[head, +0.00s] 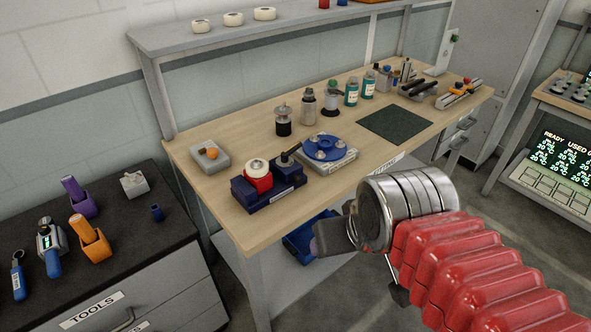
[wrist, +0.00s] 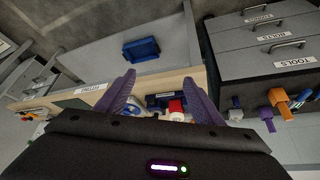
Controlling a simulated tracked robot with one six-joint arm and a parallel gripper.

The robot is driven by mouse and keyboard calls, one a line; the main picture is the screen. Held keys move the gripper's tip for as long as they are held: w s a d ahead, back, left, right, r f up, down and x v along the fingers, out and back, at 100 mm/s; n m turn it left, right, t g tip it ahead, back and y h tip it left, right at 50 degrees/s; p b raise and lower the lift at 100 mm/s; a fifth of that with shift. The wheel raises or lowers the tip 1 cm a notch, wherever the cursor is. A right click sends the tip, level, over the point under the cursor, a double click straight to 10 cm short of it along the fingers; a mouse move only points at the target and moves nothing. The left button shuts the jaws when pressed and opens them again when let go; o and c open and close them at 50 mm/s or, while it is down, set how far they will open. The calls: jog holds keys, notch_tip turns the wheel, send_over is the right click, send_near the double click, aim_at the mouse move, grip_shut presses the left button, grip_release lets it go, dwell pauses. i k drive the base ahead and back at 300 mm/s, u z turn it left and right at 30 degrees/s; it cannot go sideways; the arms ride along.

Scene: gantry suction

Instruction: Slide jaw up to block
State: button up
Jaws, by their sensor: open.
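At the far right end of the wooden bench, a low grey fixture (head: 459,94) carries a small orange-yellow piece. A dark slide-like fixture (head: 418,88) lies beside it to the left. Either could hold the jaw and block; they are too small to tell apart, and I cannot tell the gap between them. My gripper (head: 318,243) is in front of the bench's front edge, far from both fixtures. In the wrist view its two purple fingers (wrist: 160,88) are spread and empty, with the bench edge beyond.
The bench (head: 240,232) also bears a red and navy unit (head: 258,178), a blue round plate (head: 325,147), bottles and a dark mat (head: 395,124). A blue bin (head: 302,240) is on the lower shelf. A black-topped tool cabinet (head: 115,235) stands left.

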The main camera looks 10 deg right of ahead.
aim_at(289, 172)
jog(key=u, duration=0.5)
jog(key=k, duration=0.65)
jog(key=u, duration=0.3)
jog(key=i, duration=1)
jog(key=u, duration=0.05)
